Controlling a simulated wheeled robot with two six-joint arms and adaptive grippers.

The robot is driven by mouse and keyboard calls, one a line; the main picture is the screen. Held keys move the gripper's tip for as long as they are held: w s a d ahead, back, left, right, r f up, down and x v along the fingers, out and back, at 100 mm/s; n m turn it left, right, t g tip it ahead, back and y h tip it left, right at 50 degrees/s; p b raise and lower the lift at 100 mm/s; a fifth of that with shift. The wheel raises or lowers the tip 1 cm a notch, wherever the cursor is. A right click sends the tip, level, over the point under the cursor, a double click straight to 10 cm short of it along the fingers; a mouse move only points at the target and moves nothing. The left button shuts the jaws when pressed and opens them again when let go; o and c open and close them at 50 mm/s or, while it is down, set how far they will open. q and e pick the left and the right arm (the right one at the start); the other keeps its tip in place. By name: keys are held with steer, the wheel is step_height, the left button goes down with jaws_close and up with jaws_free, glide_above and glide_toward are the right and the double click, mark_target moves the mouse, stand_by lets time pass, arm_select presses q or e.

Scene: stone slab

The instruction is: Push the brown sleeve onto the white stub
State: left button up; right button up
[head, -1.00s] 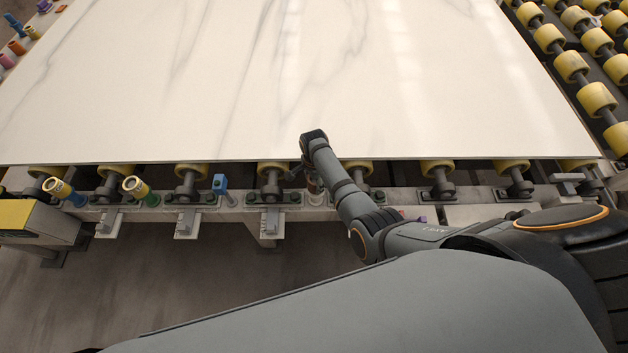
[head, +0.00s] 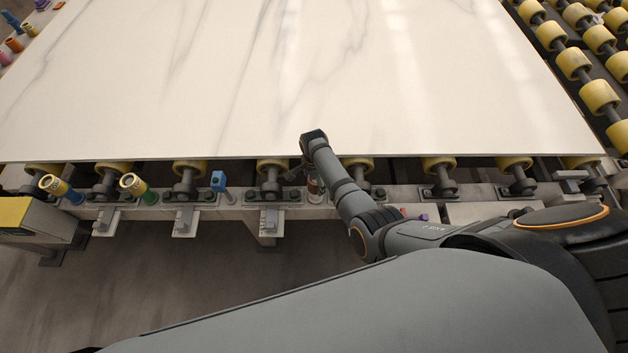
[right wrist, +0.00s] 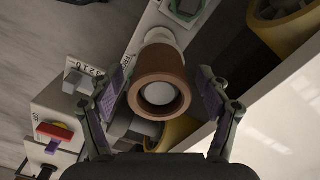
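The brown sleeve (right wrist: 175,104) is in the middle of the right wrist view, its open end facing the camera. The pale round end of the white stub (right wrist: 159,93) shows inside it, and a white part shows beyond the sleeve's far end. The sleeve is around the stub; how far down it sits I cannot tell. In the head view the sleeve (head: 314,185) is partly hidden by my right arm. My right gripper (right wrist: 165,88) is open, with one finger on each side of the sleeve and a gap visible at the right finger. My left gripper is out of view.
A large white slab (head: 250,80) lies on yellow rollers behind the rail. Along the rail (head: 340,211) stand a blue post (head: 218,181), a green post with a yellow top (head: 133,185) and a blue one with a yellow top (head: 57,187). Dark floor lies in front.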

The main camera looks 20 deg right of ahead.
steer(key=shift+r, duration=0.1)
step_height(320, 180, up, 7)
steer(key=shift+r, duration=0.2)
stand_by(0.4)
stand_by(0.6)
